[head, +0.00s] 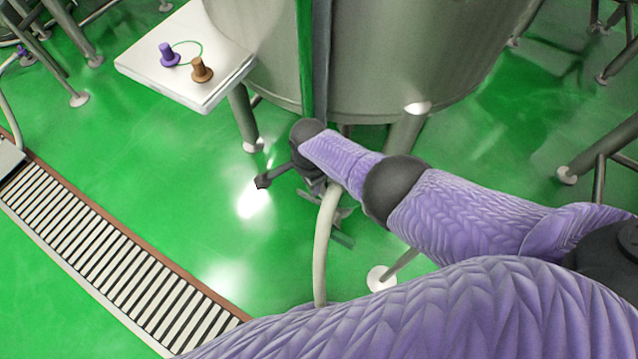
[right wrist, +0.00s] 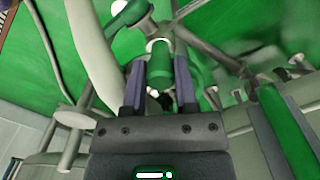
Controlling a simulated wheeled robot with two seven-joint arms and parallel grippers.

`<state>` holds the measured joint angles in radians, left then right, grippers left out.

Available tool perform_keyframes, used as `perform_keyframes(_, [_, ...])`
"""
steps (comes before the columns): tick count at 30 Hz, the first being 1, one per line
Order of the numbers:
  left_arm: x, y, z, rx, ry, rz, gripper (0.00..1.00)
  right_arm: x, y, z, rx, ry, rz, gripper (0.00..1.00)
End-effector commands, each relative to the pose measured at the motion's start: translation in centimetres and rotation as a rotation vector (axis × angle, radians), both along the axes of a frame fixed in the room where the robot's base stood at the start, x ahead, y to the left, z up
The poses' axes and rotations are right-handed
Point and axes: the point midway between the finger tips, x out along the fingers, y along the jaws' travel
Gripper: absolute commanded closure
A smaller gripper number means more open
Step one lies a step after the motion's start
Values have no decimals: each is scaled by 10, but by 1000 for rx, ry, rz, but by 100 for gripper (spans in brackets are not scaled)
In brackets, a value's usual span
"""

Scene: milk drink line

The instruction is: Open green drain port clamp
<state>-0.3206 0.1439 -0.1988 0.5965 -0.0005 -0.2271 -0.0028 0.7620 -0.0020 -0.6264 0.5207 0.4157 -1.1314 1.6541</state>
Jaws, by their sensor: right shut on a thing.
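The green drain port clamp (right wrist: 166,72) shows in the right wrist view, between the two fingers of my right gripper (right wrist: 160,78). The gripper is shut on it. A green lever-like part (right wrist: 128,14) with a white end lies just above and left of the fingers; I cannot tell whether it belongs to the clamp. In the head view my right gripper (head: 312,178) is low beside the steel tank, and the clamp is hidden behind my wrist. My left gripper is not in view.
The large steel tank (head: 390,60) stands behind the gripper on legs. A pale hose (head: 324,245) runs down to the floor beside my wrist. A white stand (head: 185,65) holds a purple and a brown fitting. A slatted floor drain (head: 90,255) lies left; green floor between is clear.

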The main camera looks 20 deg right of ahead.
Motion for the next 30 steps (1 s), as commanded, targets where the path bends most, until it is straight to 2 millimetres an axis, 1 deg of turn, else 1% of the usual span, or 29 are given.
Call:
perform_keyframes(1, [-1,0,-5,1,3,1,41,1,3,-3,2,5,-42,100])
perform_keyframes(6, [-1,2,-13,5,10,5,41,10,9,-4,1,4,-190,100])
perform_keyframes(15, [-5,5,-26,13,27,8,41,24,14,-3,-1,1,-391,100])
perform_keyframes(21, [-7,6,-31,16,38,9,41,30,15,-1,-2,0,-469,100])
perform_keyframes(30, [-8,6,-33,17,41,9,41,33,15,0,-4,-2,-512,100])
